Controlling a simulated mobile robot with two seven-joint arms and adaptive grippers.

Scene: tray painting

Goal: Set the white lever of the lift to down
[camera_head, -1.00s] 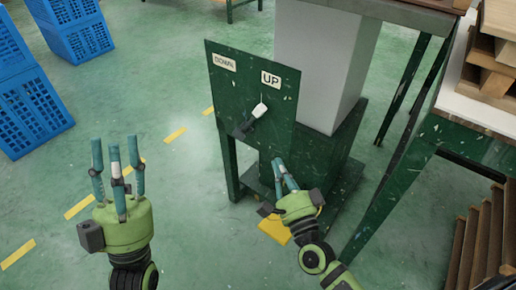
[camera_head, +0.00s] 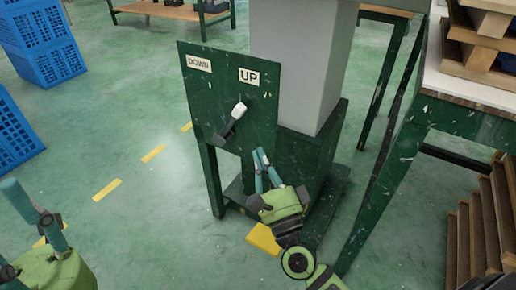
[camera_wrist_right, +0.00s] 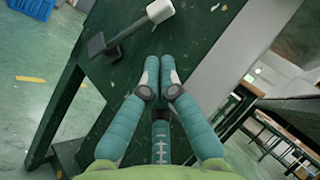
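The lift's green panel (camera_head: 205,100) carries a DOWN label (camera_head: 198,63) at upper left and an UP label (camera_head: 248,76) at upper right. The lever's white handle (camera_head: 239,110) tilts up and right toward UP from a dark pivot. In the right wrist view, the white handle (camera_wrist_right: 160,10) lies above and beyond my fingertips, apart from them. My left gripper (camera_head: 30,215) is open and empty at the lower left, partly cut off.
A grey column (camera_head: 295,70) stands behind the panel on a green base. A table (camera_head: 470,92) with wooden pieces stands on the right. Blue crates (camera_head: 45,50) stand at upper left. The floor left of the lift is clear.

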